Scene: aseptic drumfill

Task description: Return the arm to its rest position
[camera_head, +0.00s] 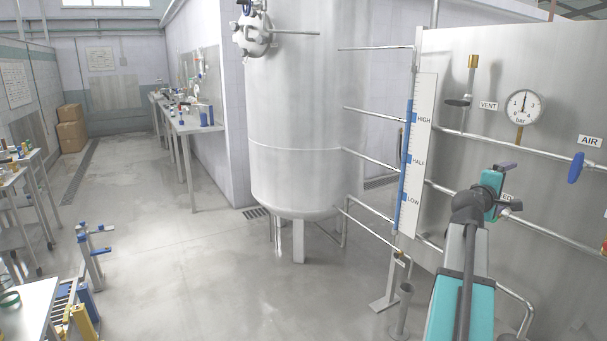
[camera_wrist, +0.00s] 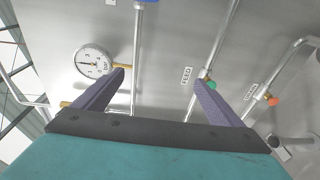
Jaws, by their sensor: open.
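My arm reaches up from the lower right in the head view, with its teal links in front of the steel panel (camera_head: 450,130). My gripper (camera_head: 510,185) is at the arm's far end, close to the panel's pipes. In the wrist view my gripper (camera_wrist: 162,78) shows two purple-grey fingers spread wide apart. Nothing is between them. The panel with its pipes fills the view beyond the fingers. I cannot tell from the head view whether the gripper touches a pipe.
A pressure gauge (camera_head: 523,106), a blue AIR valve handle (camera_head: 576,167) and a level scale (camera_head: 413,155) are on the panel. Pipes run to a large steel tank (camera_head: 300,110). The wrist view shows a FEED label (camera_wrist: 187,75) and an orange knob (camera_wrist: 272,101). Floor at left centre is clear.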

